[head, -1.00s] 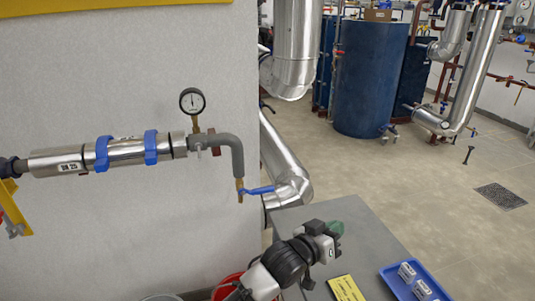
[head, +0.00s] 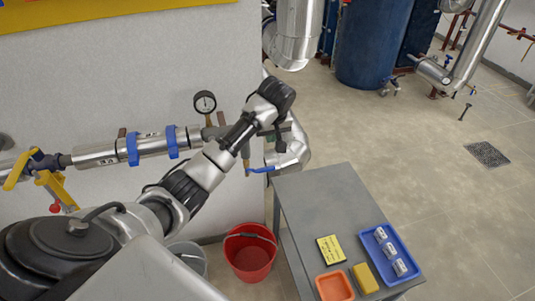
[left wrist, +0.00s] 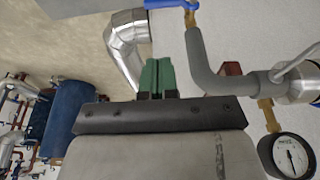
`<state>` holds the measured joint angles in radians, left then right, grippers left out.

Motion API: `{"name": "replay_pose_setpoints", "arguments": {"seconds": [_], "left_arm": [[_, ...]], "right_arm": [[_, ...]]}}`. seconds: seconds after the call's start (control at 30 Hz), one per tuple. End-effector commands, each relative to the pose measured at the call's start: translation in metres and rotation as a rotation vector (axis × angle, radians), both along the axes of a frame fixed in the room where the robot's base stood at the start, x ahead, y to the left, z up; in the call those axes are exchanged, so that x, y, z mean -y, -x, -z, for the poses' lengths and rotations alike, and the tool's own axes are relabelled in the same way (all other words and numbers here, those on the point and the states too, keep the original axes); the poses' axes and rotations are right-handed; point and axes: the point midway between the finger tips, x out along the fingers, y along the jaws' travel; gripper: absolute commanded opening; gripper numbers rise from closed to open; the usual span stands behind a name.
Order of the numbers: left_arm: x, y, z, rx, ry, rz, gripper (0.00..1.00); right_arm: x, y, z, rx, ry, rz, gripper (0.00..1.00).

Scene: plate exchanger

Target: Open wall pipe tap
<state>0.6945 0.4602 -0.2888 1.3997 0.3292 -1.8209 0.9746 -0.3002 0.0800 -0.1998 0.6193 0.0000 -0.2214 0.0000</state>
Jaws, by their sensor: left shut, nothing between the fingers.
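The wall pipe tap (head: 259,169) is a brass valve with a blue lever at the lower end of a grey elbow pipe. The lever points to the right, roughly level, across the downward pipe. In the left wrist view the blue lever (left wrist: 168,3) is cut by the top edge, above the fingers. My left arm reaches across the front of the pipe. My left gripper (left wrist: 157,78) has green fingertips, shut and empty, apart from the lever. My right gripper is not in view.
A pressure gauge (head: 205,102) stands on the silver wall pipe (head: 101,153). A red bucket (head: 250,258) stands on the floor. A silver duct (head: 292,40) runs behind the wall corner.

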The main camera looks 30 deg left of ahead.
Motion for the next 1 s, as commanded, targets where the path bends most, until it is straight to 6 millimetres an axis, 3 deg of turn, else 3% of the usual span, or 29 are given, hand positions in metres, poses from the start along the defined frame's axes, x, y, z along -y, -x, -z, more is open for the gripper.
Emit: {"name": "replay_pose_setpoints", "arguments": {"seconds": [0.3, 0.47, 1.0], "left_arm": [[0.000, 0.000, 0.002, -0.001, -0.001, 0.000, 0.00], [-0.003, -0.002, 0.014, -0.004, -0.001, 0.000, 0.00], [-0.022, -0.018, 0.115, -0.002, -0.001, 0.000, 0.00]], "right_arm": [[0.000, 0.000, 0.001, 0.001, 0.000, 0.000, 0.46], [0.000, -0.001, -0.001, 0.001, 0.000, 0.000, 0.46], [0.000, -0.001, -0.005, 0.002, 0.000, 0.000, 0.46]]}}
